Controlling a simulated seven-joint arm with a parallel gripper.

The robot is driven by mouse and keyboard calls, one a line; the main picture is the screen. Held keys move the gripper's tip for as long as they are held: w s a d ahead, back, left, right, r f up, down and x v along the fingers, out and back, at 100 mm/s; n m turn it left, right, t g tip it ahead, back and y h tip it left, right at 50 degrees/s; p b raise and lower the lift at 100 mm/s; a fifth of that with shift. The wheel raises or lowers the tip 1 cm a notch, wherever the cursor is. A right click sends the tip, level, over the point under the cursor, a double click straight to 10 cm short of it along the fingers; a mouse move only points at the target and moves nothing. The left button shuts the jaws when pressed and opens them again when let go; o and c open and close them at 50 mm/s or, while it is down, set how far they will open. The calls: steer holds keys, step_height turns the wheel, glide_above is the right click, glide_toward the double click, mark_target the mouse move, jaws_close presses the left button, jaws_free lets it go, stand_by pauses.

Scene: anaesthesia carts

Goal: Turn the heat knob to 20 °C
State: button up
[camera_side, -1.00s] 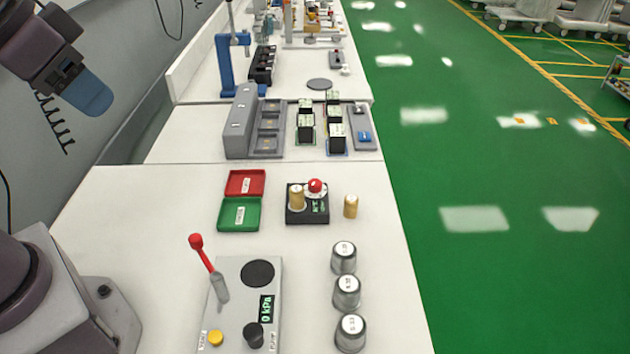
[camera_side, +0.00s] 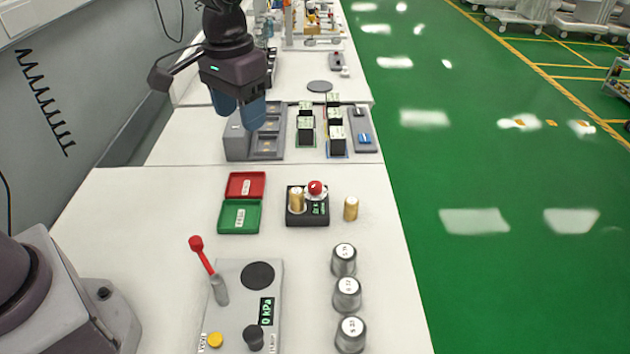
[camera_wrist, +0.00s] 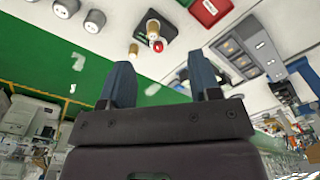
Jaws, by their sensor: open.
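No label reading heat or 20 °C is legible, so I cannot tell for sure which knob is the heat knob. A black block (camera_side: 308,218) on the near table carries a red knob (camera_side: 315,188) on a white dial, a brass cylinder (camera_side: 296,200) and a small green display, its digits too small to read. The red knob also shows in the wrist view (camera_wrist: 157,46). My gripper (camera_side: 239,113) is open and empty, in the air by the grey box, beyond and left of the block. Its two blue fingers stand apart in the wrist view (camera_wrist: 160,68).
Red (camera_side: 245,185) and green (camera_side: 239,216) trays lie left of the block. A loose brass cylinder (camera_side: 351,208) stands right of it. Nearer are a panel with a red lever (camera_side: 202,252) and three labelled weights (camera_side: 347,293). A grey box (camera_side: 240,143) is farther back.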

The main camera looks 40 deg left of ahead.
steer(key=n+g, duration=0.1)
steer(key=n, duration=0.1)
glide_above(315, 184)
steer(key=s, duration=0.4)
step_height(315, 184, down, 10)
steer(key=w+n, duration=0.2)
steer(key=w, duration=0.2)
steer(key=shift+t, duration=0.3)
step_height(315, 184, down, 12)
steer(key=shift+f, duration=0.1)
steer(key=c, duration=0.9)
